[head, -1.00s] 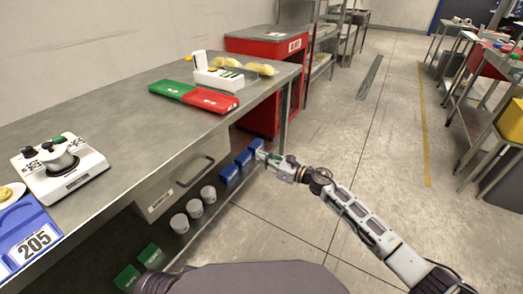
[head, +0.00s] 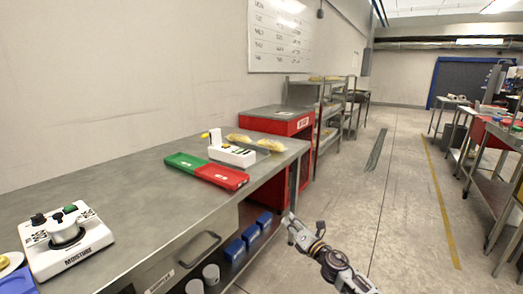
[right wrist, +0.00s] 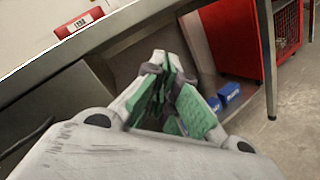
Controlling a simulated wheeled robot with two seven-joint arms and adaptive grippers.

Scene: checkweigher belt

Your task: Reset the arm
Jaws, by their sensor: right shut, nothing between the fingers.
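My right gripper (head: 287,219) is at the lower middle of the head view, beside the near right end of the steel workbench (head: 140,170) and below its top. In the right wrist view the gripper (right wrist: 163,68) has its green-padded fingers shut with nothing between them. The bench edge and underside lie just past the fingers, and no contact shows. My left gripper is not in view.
On the bench are a moisture meter (head: 66,240), a green tray (head: 186,164), a red tray (head: 221,176) and a white device (head: 231,152). Blue bins (head: 250,235) sit on the lower shelf.

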